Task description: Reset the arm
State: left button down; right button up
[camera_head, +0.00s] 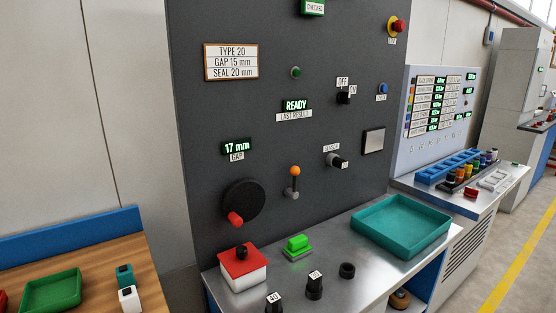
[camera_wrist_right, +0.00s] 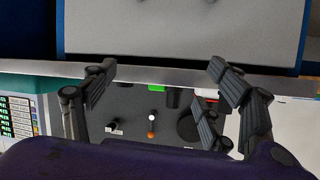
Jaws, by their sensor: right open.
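My right gripper (camera_wrist_right: 161,76) shows in the right wrist view. Its two dark fingers are spread wide with nothing between them. Neither arm shows in the head view, and my left gripper is in no view. The dark control panel (camera_head: 225,105) stands in front, with an orange-topped lever (camera_head: 294,172), a black handwheel (camera_head: 243,203) with a red handle, and a green "READY" display (camera_head: 296,105). The lever also shows in the right wrist view (camera_wrist_right: 152,118), beyond the open fingers, where the panel appears upside down.
A metal counter (camera_head: 330,246) below the panel holds a teal tray (camera_head: 402,224), a red-topped box (camera_head: 242,265), a green block (camera_head: 297,245) and several black pieces. A wooden table (camera_head: 95,257) with a green tray (camera_head: 52,291) stands at left. A second station (camera_head: 437,105) stands at right.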

jog(key=s+d+f+n+g+h, duration=0.2)
jog(key=s+d+f, duration=0.4)
jog(key=s, duration=0.3)
jog(key=s+d+f+n+g+h, duration=0.1)
jog(key=s+d+f, duration=0.5)
jog(key=s+f, duration=0.15)
jog(key=s+d+f+n+g+h, duration=0.15)
jog(key=s+d, duration=0.25)
jog(key=s, duration=0.6)
jog(key=s+d+f+n+g+h, duration=0.1)
jog(key=s+d+f+n+g, duration=0.2)
jog(key=s, duration=0.7)
jog(key=a+f+m+t, duration=0.3)
jog(key=a+m, duration=0.7)
jog(key=a, duration=0.8)
pick_arm(q)
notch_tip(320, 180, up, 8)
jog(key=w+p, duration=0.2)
jog(key=p, duration=0.5)
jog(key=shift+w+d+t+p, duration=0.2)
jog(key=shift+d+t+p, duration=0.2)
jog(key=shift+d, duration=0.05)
pick_arm(e)
jog(key=w+a+r, duration=0.2)
jog(key=w+r, duration=0.2)
jog(key=r, duration=0.3)
jog(key=shift+r+t, duration=0.4)
jog(key=shift+t, duration=0.05)
